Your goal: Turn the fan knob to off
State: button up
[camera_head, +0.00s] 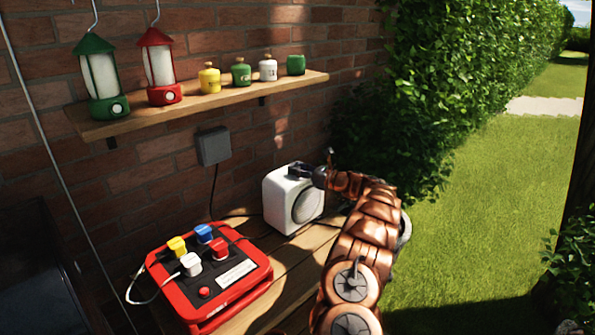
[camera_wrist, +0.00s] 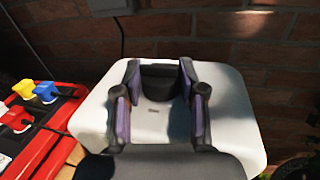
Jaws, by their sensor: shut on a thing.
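The fan is a white rounded box (camera_head: 277,203) with a round grille on its front, standing on the wooden table against the brick wall. Its white top (camera_wrist: 236,112) fills the middle of the wrist view. A dark knob (camera_wrist: 160,79) sits on that top, between my fingers. My gripper (camera_head: 302,171) reaches the fan's top from the right, and in the wrist view (camera_wrist: 160,92) its purple-padded fingers are shut on the knob from both sides. The knob's lower part and a small mark on the top show between the fingers. In the head view the gripper hides the knob.
A red power box (camera_head: 215,285) with coloured plugs stands left of the fan. A grey wall outlet (camera_head: 214,146) has a cable running down behind. A hedge (camera_head: 450,80) and lawn lie to the right.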

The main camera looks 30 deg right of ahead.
jog(key=shift+w+d+f+n+y, duration=0.1)
jog(key=shift+n+y, duration=0.2)
jog(key=shift+y, duration=0.1)
jog(key=shift+d+f+n+g+y, duration=0.1)
jog(key=shift+d+n+g+y, duration=0.15)
jog(key=shift+g, duration=0.25)
jog(key=shift+f+y, duration=0.1)
jog(key=shift+y, duration=0.15)
jog(key=shift+f+n+g+y+p, duration=0.25)
jog(key=shift+n+g+y+p, duration=0.05)
jog(key=shift+n+g, duration=0.2)
jog(key=shift+a+r+y, duration=0.2)
jog(key=shift+a+y, duration=0.15)
jog(key=shift+y, duration=0.05)
jog(key=shift+a+r+n, duration=0.15)
jog(key=shift+r+n, duration=0.05)
jog(key=shift+n, duration=0.05)
jog(key=o, duration=1.1)
